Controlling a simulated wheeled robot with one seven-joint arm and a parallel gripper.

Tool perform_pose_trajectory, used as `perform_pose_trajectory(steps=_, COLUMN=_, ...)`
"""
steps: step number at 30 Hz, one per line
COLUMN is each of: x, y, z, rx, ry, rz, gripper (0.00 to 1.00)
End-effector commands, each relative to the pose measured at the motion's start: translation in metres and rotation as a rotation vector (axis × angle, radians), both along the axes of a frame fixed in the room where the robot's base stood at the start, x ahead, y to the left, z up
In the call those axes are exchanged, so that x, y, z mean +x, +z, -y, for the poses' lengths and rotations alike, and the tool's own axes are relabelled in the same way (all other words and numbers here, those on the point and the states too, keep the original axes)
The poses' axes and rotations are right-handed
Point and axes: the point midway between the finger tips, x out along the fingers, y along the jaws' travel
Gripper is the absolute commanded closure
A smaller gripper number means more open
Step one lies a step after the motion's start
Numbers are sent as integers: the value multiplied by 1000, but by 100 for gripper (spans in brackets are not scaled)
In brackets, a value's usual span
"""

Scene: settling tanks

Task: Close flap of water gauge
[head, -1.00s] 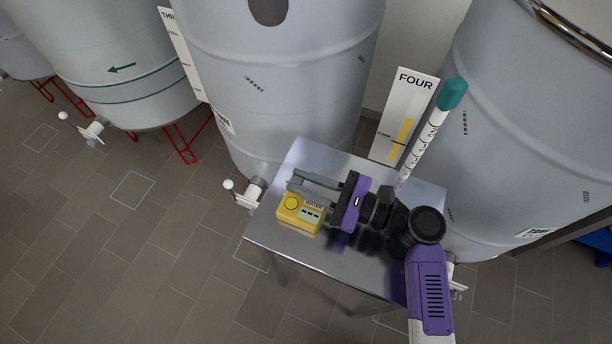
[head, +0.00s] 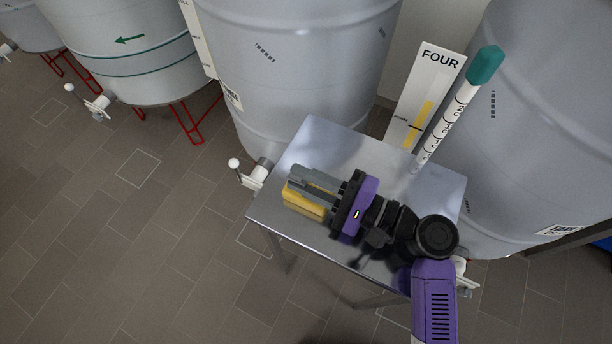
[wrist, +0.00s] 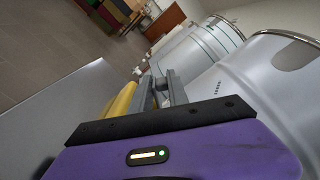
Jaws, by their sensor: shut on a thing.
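The water gauge is a yellow box (head: 303,203) on the metal table. My gripper (head: 294,179) lies low over it from the right, its grey fingers covering most of the top and its label. In the wrist view the yellow body (wrist: 120,103) shows beside the left finger, with a bit of yellow between the fingers (wrist: 164,88). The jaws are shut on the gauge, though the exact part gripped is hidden. I cannot make out the flap or its position.
The metal table (head: 325,140) is bare behind the gauge. A white tube with a teal cap (head: 487,66) stands upright at its right, near a sign reading FOUR (head: 437,62). Large grey tanks (head: 300,60) stand close behind. A white valve handle (head: 235,165) juts out by the left edge.

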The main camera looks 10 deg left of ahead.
Motion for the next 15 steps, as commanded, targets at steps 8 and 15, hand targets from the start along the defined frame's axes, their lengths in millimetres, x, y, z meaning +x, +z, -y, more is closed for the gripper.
perform_pose_trajectory(steps=8, x=-3, y=-4, z=-1, rx=-29, ry=0, rz=80, gripper=100)
perform_pose_trajectory(steps=15, x=-3, y=-3, z=-1, rx=-34, ry=0, rz=94, gripper=100)
